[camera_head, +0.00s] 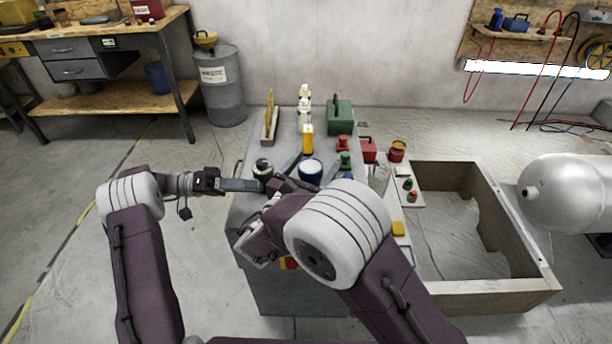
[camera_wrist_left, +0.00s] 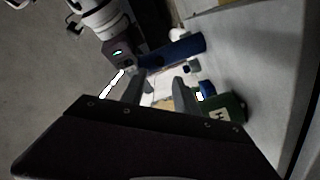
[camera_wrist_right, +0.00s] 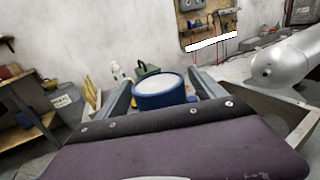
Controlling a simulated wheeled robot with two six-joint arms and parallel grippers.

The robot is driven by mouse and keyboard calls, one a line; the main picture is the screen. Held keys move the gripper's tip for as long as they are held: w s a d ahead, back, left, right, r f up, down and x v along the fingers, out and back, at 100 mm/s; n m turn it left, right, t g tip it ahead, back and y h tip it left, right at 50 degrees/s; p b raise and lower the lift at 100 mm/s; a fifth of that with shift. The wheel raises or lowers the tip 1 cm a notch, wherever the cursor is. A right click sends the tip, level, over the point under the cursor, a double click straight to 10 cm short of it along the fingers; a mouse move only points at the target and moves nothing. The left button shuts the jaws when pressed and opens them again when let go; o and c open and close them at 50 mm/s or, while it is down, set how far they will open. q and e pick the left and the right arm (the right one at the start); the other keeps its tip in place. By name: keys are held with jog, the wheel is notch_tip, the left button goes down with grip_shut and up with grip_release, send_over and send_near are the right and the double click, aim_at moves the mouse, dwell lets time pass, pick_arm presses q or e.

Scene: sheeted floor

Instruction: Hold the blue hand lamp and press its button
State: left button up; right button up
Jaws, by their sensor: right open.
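The blue hand lamp (camera_head: 311,171) stands on the grey bench top with its pale round face up in the head view. In the right wrist view the lamp (camera_wrist_right: 160,98), a blue ring around a white face, shows between the two fingers of my right gripper (camera_wrist_right: 163,80). Those fingers are apart, one on each side of it. My right gripper (camera_head: 292,172) is partly hidden by my arm in the head view. My left gripper (camera_head: 254,185) is at the bench's left edge, pointing right. Its fingers (camera_wrist_left: 158,88) are apart and empty in the left wrist view. I cannot make out the button.
Behind are a yellow container (camera_head: 307,139), white bottles (camera_head: 304,100) and a green box (camera_head: 340,118). Red and green items crowd the right side. An open wooden crate (camera_head: 513,295) stands right of the bench.

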jog(key=shift+w+d, duration=0.1)
jog(key=shift+w, duration=0.15)
pick_arm(q)
jog(key=shift+c, duration=0.3)
pick_arm(e)
jog(key=c, duration=1.6)
pick_arm(q)
grip_shut()
